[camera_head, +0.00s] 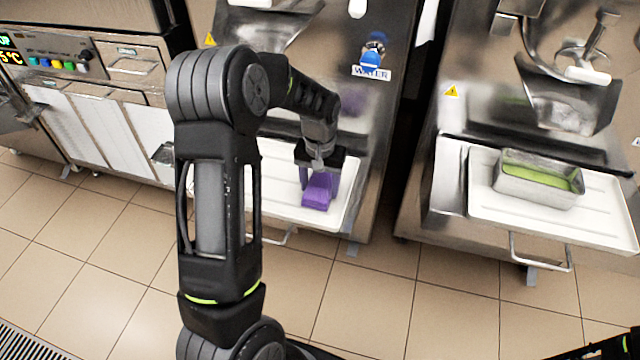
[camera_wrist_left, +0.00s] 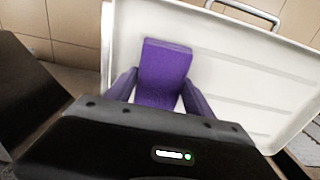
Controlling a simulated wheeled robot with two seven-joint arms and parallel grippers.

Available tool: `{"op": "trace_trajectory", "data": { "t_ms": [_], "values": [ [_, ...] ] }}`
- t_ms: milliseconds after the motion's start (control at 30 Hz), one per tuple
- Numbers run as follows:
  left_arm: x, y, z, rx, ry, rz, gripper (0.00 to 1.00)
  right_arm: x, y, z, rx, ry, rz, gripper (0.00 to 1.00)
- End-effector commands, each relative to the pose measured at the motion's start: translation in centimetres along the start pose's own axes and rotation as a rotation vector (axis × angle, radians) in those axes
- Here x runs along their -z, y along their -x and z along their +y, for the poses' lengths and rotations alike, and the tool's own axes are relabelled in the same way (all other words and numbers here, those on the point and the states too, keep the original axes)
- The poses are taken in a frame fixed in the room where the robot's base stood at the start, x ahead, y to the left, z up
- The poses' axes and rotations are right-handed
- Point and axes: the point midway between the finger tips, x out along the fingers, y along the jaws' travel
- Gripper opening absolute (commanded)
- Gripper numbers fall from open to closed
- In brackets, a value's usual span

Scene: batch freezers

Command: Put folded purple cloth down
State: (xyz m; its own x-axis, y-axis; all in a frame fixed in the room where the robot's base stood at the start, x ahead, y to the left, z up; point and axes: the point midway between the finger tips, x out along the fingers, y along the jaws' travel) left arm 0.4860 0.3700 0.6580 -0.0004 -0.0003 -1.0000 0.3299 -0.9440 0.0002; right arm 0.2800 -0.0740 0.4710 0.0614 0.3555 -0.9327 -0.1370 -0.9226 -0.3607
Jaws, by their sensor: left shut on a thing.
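The folded purple cloth (camera_head: 317,192) is a small block at the white tray (camera_head: 281,202) of the middle machine. My left gripper (camera_head: 319,176) is shut on it, with the fingers pointing down over the tray. In the left wrist view the cloth (camera_wrist_left: 164,72) shows between the two fingers (camera_wrist_left: 160,95), with the white tray (camera_wrist_left: 240,75) behind it. I cannot tell whether the cloth touches the tray. My right gripper is not clearly in view; only a dark piece of my body shows at the bottom right corner of the head view.
A metal pan with green contents (camera_head: 538,184) sits on the right machine's white tray (camera_head: 480,190). A blue water knob (camera_head: 374,60) is on the middle machine. Metal handles (camera_head: 541,262) stick out below the trays. The tray around the cloth looks clear, and the tiled floor is open.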

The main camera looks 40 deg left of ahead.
Motion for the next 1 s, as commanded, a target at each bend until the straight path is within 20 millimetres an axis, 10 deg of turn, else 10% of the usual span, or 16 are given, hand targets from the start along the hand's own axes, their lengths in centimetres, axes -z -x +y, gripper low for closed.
{"op": "trace_trajectory", "data": {
  "t_ms": [100,133,367,767,1000],
  "values": [
    [0.0,-0.4,0.0,0.0,0.0,0.0,0.29,0.0,-0.3,0.1,0.0,0.0,0.0,0.83],
    [0.0,-0.3,0.0,0.0,0.0,0.0,0.63,0.0,-0.2,0.1,0.0,0.0,0.0,0.83],
    [0.0,-0.3,0.0,0.0,0.0,0.0,0.82,0.0,-0.2,0.1,0.0,0.0,0.0,0.83],
    [0.1,0.5,0.0,0.0,0.0,0.002,0.83,0.0,0.1,0.0,0.0,0.0,0.0,0.83],
    [0.2,4.2,0.1,-0.001,0.0,0.006,0.83,0.0,0.5,-0.2,0.0,0.0,0.0,0.83]
  ]
}}
